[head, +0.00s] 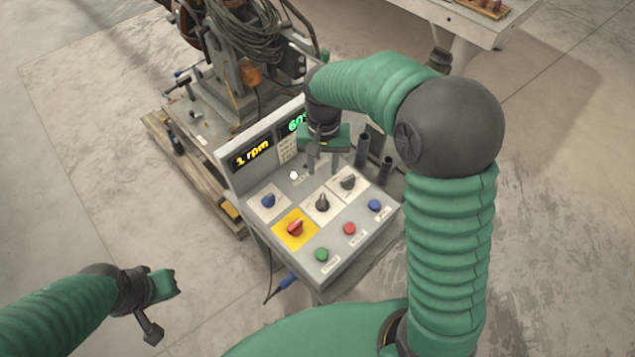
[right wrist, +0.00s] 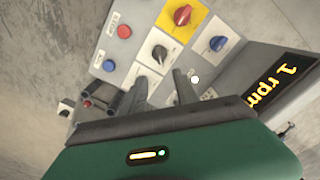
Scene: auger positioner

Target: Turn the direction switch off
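The control box (head: 375,222) has several rotary switches. A black switch (head: 322,203) and a dark grey switch (head: 348,182) sit on white plates. A blue switch (head: 268,200) is at left, and a red switch (head: 295,228) sits on a yellow plate. Labels are too small to read, so I cannot tell which is the direction switch. My right gripper (head: 323,168) is open above the panel's back part, behind the black switch. The right wrist view shows its spread fingers (right wrist: 160,84) with the black switch (right wrist: 160,53) beyond them. My left gripper (head: 160,305) is open and empty, away from the box.
Green (head: 322,254), red (head: 349,229) and blue (head: 374,205) buttons line the panel's front. Displays (head: 252,154) reading "1 rpm" and a partly hidden green number stand behind. Dark posts (head: 363,151) rise at the back right. A machine (head: 240,50) with cables is behind; floor lies clear at left.

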